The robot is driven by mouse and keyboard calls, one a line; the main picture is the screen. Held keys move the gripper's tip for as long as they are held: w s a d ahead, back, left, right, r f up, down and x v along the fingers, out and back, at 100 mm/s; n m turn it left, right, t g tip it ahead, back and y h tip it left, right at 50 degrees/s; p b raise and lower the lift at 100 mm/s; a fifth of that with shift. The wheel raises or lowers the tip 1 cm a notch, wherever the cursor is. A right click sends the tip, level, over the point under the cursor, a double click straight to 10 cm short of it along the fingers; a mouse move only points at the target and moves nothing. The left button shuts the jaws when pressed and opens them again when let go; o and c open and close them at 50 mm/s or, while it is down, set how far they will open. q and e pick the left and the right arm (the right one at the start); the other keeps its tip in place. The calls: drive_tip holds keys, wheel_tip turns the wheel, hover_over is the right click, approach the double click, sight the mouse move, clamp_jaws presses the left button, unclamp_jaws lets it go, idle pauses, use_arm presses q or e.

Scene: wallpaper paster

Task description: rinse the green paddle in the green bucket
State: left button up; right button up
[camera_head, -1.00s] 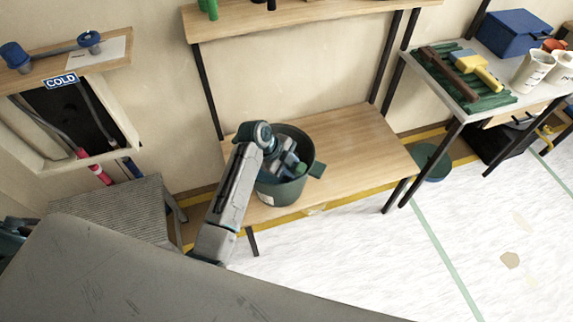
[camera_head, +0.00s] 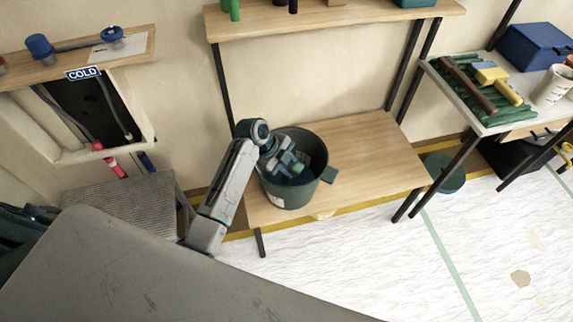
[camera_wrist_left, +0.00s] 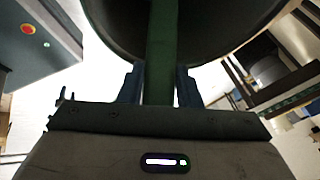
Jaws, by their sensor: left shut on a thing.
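The green bucket (camera_head: 297,194) stands on the low wooden shelf in the head view, its opening facing up. My left gripper (camera_head: 290,167) reaches down into the bucket's mouth, and the near arm hides part of the rim. In the left wrist view, my left gripper (camera_wrist_left: 158,85) is shut on a green strip, the green paddle (camera_wrist_left: 161,45). The paddle runs away from the fingers across the dark round bucket (camera_wrist_left: 225,25). The paddle's far end is hidden, and I cannot tell how deep it is. My right gripper is not in view.
The low shelf (camera_head: 375,150) is bare right of the bucket. An upper shelf (camera_head: 330,17) is above it. A grey step stool (camera_head: 120,210) is at left, below the COLD sign (camera_head: 83,73). A table with a brush (camera_head: 498,82) and green slats is at right.

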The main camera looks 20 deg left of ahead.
use_arm(q)
drive_tip(key=shift+d, duration=0.85)
drive_tip(key=shift+r, duration=0.1)
wheel_tip(320, 180, up, 23)
drive_tip(key=p, duration=1.7)
drive_tip(key=shift+f+p, duration=0.2)
drive_tip(key=shift+p, duration=0.1)
wheel_tip(320, 180, up, 4)
